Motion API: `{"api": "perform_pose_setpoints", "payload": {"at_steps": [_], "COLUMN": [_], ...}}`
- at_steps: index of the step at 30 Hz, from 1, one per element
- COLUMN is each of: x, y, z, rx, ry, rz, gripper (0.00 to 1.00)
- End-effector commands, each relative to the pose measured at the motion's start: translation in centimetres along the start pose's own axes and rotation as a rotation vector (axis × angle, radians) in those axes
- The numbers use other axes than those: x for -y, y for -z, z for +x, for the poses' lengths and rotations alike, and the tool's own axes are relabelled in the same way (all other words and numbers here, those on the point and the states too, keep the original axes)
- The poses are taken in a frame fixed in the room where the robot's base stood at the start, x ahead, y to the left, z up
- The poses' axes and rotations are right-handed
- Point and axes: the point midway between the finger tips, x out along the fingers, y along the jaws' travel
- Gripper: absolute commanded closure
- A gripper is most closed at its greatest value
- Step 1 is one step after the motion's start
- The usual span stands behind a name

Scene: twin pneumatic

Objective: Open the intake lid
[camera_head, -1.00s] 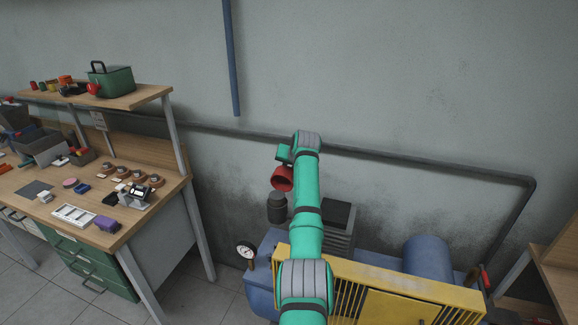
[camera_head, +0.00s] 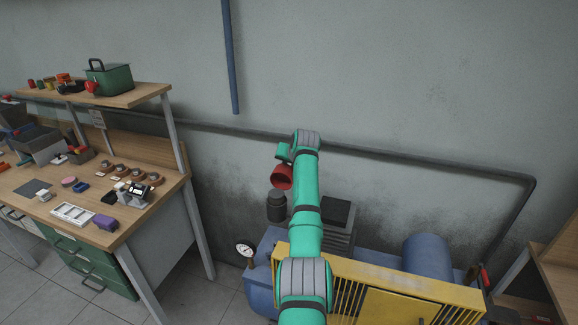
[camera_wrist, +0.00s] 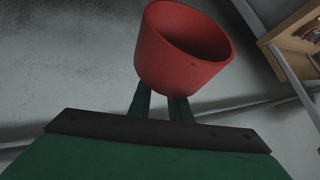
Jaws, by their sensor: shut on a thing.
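The red cup-shaped lid (camera_head: 281,178) is held in the air, tilted, with its hollow open end showing. In the wrist view the lid (camera_wrist: 178,62) sits at the fingertips, and I see into its hollow. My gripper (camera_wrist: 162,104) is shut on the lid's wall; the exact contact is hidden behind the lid. In the head view my gripper (camera_head: 284,155) is partly hidden by my arm. Just below the lid, a dark cylinder (camera_head: 277,207), which looks like the intake, stands upright on the compressor. The lid is apart from it.
The blue compressor tank (camera_head: 428,257) with a yellow slatted guard (camera_head: 400,284) lies below my arm. A pressure gauge (camera_head: 245,250) stands at its left. A cluttered workbench (camera_head: 110,238) is at left. A dark pipe (camera_head: 420,162) runs along the wall.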

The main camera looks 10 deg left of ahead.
Motion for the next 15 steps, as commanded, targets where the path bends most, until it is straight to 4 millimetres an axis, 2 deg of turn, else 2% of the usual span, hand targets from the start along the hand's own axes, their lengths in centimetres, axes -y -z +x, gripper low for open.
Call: {"api": "perform_pose_setpoints", "payload": {"at_steps": [1, 13, 14, 15], "x": [-1.41, -1.52, -1.53, -1.53], "y": [-1.92, -1.90, -1.90, -1.90], "z": [1.20, 1.18, 1.18, 1.18], "rx": [0.040, 0.039, 0.039, 0.039], "ry": [-0.019, -0.020, -0.020, -0.020], "rz": [0.006, 0.007, 0.007, 0.007], "gripper": [1.00, 1.00, 0.78, 0.68]}}
